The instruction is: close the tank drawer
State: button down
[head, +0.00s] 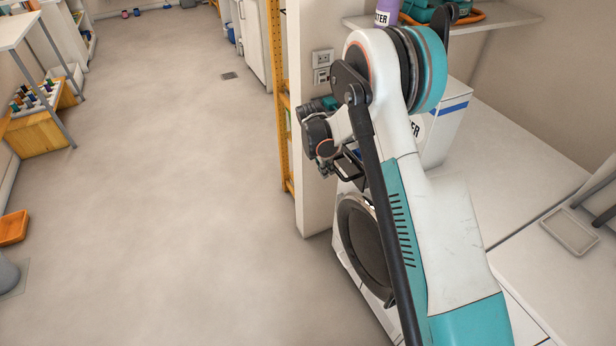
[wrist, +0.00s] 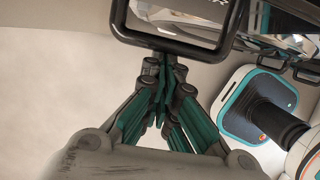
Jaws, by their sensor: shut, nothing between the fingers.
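My gripper (wrist: 160,65) shows in the wrist view with its teal and grey fingers drawn together, shut and empty. Its tips are just below a black-rimmed, rounded frame (wrist: 180,42) at the top of that view. The frame may be part of the tank drawer, but I cannot tell for sure. I cannot tell whether the tips touch it. In the head view my arm hides most of the white front-loading machine (head: 341,262), whose round dark door (head: 362,240) is partly visible. A dark frame (head: 349,168) shows beside my wrist above that door.
A white box with a blue stripe (head: 452,108) stands on the counter (head: 500,170) behind my arm. A wall end (head: 312,190) and yellow rack (head: 277,90) stand left of the machine. The floor (head: 180,200) to the left is clear.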

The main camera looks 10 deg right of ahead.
jog(key=d, duration=0.2)
jog(key=w+d, duration=0.1)
jog(key=d, duration=0.1)
jog(key=shift+w, duration=0.15)
jog(key=s+a+r+p, duration=0.25)
jog(key=a+r, duration=0.35)
jog(key=r, duration=0.4)
jog(key=s+d+r+m+t+y, duration=0.1)
jog(key=s+r+m, duration=0.5)
jog(key=r, duration=0.4)
jog(key=s+d+r+m+t, duration=0.15)
jog(key=s+r+m, duration=0.25)
jog(key=s+r, duration=0.55)
jog(key=s+r+m+t+y, duration=0.1)
jog(key=s+m+t, duration=0.3)
jog(key=s+m, duration=0.7)
jog(key=s+r, duration=0.1)
jog(key=s, duration=0.8)
jog(key=shift+s+a+r+y, duration=0.15)
jog(key=shift+s+r+y, duration=0.15)
jog(key=shift+s, duration=0.1)
